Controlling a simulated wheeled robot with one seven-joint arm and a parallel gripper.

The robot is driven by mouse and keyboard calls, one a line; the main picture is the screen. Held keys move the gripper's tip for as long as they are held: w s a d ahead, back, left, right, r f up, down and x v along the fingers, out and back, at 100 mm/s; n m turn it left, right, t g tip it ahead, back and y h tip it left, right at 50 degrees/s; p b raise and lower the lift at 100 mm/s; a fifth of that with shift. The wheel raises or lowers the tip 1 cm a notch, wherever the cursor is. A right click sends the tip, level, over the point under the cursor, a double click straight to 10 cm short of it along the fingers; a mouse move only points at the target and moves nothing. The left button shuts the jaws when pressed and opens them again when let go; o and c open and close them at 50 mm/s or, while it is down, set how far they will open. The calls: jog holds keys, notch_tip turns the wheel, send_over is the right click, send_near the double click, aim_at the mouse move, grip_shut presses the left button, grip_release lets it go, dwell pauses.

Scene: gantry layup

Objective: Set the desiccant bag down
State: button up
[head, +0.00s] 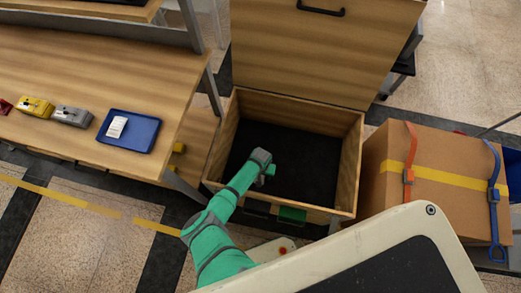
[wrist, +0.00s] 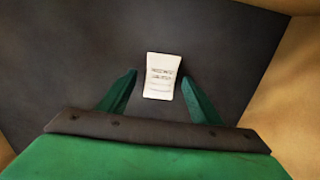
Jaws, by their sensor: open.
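My gripper is open and points down into the box; in the head view my gripper (head: 268,172) is over the box's dark bottom (head: 310,160), and the bag is hidden there. The box (head: 350,165) has its wooden lid (head: 315,50) standing open at the back.
On the bench (head: 75,70) at left, a blue tray (head: 142,138) holds a white packet (head: 117,127). Beside it are a grey item (head: 72,116), a yellow item (head: 36,107) and a red item (head: 5,106). A strapped cardboard box (head: 435,150) stands close at right.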

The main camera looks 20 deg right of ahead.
notch_tip(320, 180, up, 12)
jog(key=shift+f, duration=0.25)
jog(key=shift+s, duration=0.1)
dwell(0.5)
